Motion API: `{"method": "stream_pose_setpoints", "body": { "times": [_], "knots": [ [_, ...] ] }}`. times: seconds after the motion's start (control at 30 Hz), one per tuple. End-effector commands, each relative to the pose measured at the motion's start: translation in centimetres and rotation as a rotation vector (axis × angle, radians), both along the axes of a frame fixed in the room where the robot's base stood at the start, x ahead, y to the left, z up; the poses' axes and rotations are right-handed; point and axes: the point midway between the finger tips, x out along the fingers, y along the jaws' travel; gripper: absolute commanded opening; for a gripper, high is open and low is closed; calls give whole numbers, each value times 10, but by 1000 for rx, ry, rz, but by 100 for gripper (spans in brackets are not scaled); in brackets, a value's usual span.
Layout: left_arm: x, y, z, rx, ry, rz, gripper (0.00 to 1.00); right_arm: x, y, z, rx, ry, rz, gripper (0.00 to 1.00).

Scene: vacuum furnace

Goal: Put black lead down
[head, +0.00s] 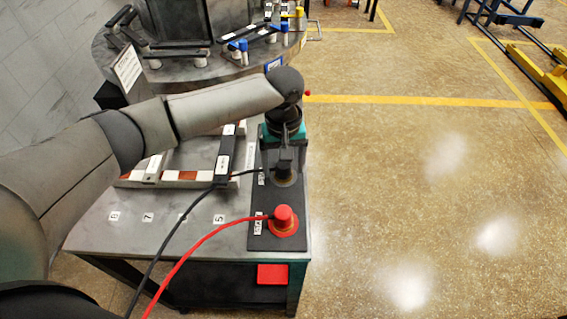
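My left gripper (285,158) points straight down over the back spot of a dark plate at the right edge of the grey table. Its fingers appear closed on the black lead (262,169), whose plug is mostly hidden by them. The plug's lower end is at or just over a round brass-coloured seat (286,179); I cannot tell whether it touches. The black cable runs from there down to the lower left. The red lead (283,217) stands upright in the front seat of the same plate, its cable also running lower left. My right gripper is not in view.
The grey table (140,225) carries number labels and a red-and-white frame (190,176) left of the plate. A round metal table (190,72) with blue- and yellow-tipped parts stands behind. A red box (272,274) is below. Open floor lies to the right.

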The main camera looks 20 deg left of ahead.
Motion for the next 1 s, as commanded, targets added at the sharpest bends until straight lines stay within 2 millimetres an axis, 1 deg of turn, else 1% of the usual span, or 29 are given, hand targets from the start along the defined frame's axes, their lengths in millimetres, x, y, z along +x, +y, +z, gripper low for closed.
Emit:
{"method": "stream_pose_setpoints", "body": {
  "times": [0.23,0.33,0.47,0.6,0.8,0.9,1.0],
  "knots": [
    [0,0,1,0,-1,0,84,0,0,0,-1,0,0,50],
    [0,0,7,0,-2,-1,84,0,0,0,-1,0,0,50],
    [1,0,29,-1,-3,-1,84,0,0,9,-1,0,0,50],
    [1,0,61,-2,-3,-1,84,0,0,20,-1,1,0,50],
    [1,0,101,-2,-3,0,84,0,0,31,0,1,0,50],
    [1,0,113,-2,-1,0,84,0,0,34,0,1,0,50],
    [1,0,120,-1,0,1,84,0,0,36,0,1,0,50]
  ]
}}
